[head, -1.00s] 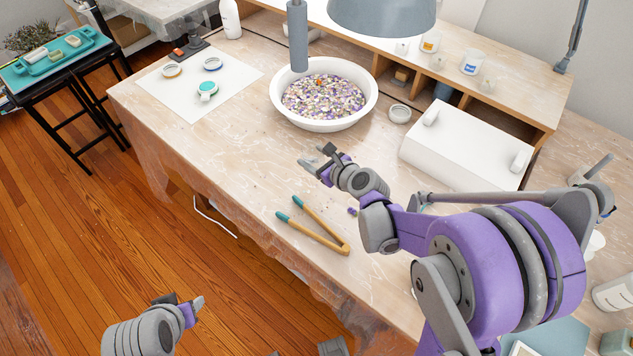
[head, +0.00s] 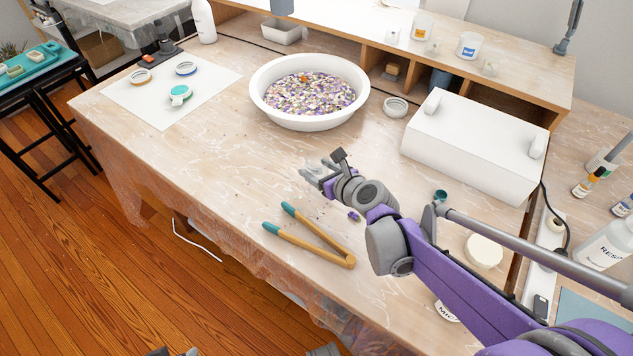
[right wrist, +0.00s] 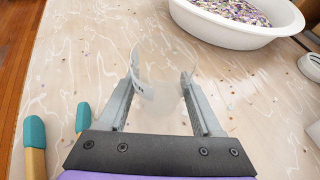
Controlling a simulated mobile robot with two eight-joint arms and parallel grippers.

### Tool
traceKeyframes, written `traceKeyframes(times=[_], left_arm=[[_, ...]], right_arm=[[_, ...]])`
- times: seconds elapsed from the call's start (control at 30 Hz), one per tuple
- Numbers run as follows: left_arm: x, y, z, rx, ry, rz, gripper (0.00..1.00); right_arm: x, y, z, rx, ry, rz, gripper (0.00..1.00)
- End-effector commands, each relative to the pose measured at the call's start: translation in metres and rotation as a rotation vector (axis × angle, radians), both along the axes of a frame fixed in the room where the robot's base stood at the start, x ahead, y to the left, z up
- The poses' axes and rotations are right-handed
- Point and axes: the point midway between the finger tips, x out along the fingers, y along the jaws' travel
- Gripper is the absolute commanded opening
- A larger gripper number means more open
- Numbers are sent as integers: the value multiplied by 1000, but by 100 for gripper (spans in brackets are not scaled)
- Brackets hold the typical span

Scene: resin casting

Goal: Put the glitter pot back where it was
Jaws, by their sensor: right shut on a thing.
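My right gripper (head: 318,170) is above the middle of the worktable, in front of the white bowl. In the right wrist view its fingers (right wrist: 160,88) are shut on a clear, see-through pot (right wrist: 150,75) with a small dark mark, seemingly the glitter pot. The pot looks tilted; its contents cannot be made out. In the head view it is only a pale shape at the fingertips. Of my left gripper (head: 172,352) only a sliver shows at the bottom edge, so its jaws cannot be read.
The white bowl (head: 310,123) holds mixed coloured chips. Tongs (head: 318,248) lie near the front edge. A white box (head: 475,140) stands right, before a wooden shelf (head: 540,95) bearing labelled pots (head: 470,46). A white sheet (head: 140,110) with small round items lies left. Table between sheet and tongs is free.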

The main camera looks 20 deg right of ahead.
Motion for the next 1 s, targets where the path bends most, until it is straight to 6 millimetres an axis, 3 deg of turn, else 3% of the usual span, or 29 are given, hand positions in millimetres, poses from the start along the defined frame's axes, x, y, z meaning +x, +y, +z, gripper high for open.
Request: traceKeyframes(times=[0.3,0.7,0.73,0.87,1.0], left_arm=[[1,0,-17,0,6,0,50],[2,0,-20,0,7,0,50],[2,0,-19,0,7,0,50],[2,0,-19,0,6,0,50],[2,0,-19,0,6,0,50]], right_arm=[[0,0,-38,-1,1,0,12],[0,0,-43,-2,0,1,12],[0,0,-42,-2,0,1,72],[0,0,-41,-2,0,1,95],[0,0,-41,-1,0,0,97]])
